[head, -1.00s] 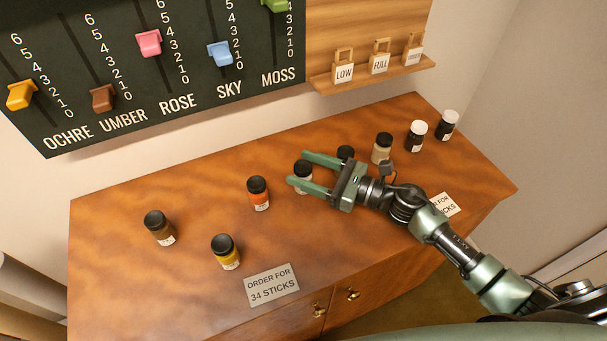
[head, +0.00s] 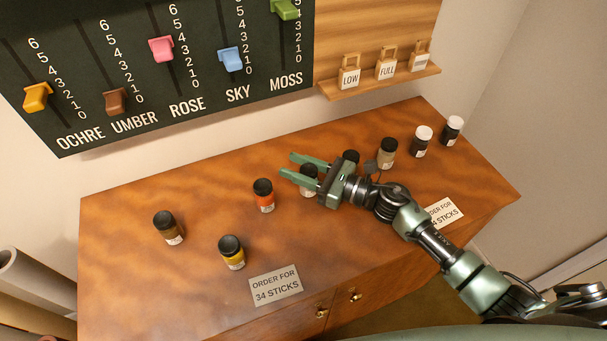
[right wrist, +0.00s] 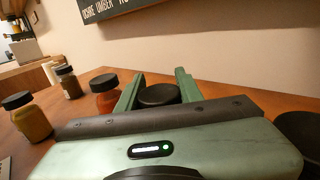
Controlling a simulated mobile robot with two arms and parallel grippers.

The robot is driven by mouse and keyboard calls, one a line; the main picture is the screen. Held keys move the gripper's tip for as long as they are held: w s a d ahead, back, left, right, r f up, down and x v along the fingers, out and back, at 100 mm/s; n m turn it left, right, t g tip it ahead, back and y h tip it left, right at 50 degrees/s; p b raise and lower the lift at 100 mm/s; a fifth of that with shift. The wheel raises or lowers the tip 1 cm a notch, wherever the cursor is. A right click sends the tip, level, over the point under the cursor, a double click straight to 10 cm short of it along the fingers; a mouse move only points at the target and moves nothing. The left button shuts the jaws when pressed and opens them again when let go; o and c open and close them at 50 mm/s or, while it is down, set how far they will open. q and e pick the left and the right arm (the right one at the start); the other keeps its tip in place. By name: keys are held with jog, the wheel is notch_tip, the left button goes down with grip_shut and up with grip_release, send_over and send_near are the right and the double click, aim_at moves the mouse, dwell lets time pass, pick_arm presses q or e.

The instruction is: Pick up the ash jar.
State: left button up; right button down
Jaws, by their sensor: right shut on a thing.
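The jar in my right gripper (head: 288,165) has a black lid and a pale lower body (head: 308,193); I take it for the ash jar. The fingers are shut on it, one on each side near the lid, and their tips reach past it. It stands upright, seemingly still on the table. In the right wrist view its black lid (right wrist: 158,95) sits between the two green fingers; the body below is hidden. My left gripper is not in view.
On the wooden table (head: 130,290) stand an orange jar (head: 265,203), a yellow jar (head: 234,261) and a brown jar (head: 171,234) to the left. A dark-lidded jar (head: 351,156), a beige jar (head: 388,155) and two white-lidded jars (head: 421,145) stand to the right.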

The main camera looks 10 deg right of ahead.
jog(key=shift+r, duration=0.1)
notch_tip(320, 180, up, 20)
jog(key=p, duration=0.3)
